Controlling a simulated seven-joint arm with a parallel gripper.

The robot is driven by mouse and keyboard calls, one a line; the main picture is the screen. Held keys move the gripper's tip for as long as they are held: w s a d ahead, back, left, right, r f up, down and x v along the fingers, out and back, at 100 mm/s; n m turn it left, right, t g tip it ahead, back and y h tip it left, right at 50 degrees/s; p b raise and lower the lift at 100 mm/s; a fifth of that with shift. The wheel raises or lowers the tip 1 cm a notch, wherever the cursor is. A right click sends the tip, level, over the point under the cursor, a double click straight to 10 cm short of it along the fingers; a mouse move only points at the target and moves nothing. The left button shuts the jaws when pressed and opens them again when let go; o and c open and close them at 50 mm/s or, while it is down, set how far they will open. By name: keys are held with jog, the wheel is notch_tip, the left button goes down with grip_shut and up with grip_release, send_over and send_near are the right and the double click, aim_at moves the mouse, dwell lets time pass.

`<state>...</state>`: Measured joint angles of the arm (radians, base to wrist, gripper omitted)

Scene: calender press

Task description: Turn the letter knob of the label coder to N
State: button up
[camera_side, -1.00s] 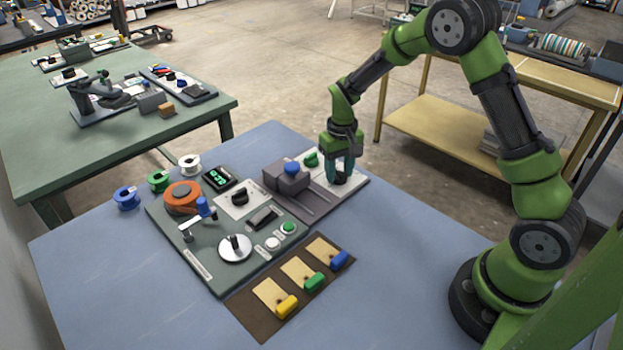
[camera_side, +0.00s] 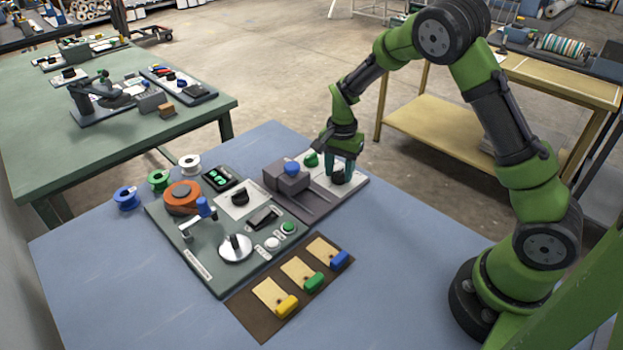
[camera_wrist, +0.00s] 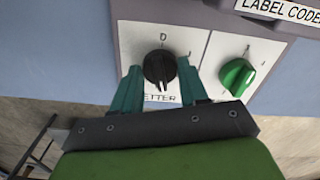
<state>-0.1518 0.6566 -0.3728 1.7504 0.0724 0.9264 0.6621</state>
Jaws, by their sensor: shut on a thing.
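The label coder is a grey unit with a white panel at the back right of the blue table in the side view; its name label (camera_wrist: 285,10) shows in the wrist view. The black letter knob (camera_wrist: 160,68) sits on a white plate, with a D above it and the word LETTER partly covered by my gripper. Which letter it points to I cannot tell. My gripper (camera_side: 343,172) is shut on the letter knob, with one teal finger at each side of it in the wrist view (camera_wrist: 159,82). A green knob (camera_wrist: 237,76) sits to the right of it.
A blue knob (camera_side: 292,168) tops the grey block beside the coder's panel. A green-grey press panel (camera_side: 205,265) with a crank stands to the left. A brown tray (camera_side: 243,303) with coloured-handled stamps lies in front.

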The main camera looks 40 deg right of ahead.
aim_at(339, 172)
jog(key=shift+m, duration=1.6)
jog(key=o, duration=1.1)
jog(key=shift+c, duration=0.2)
notch_tip(339, 172, up, 17)
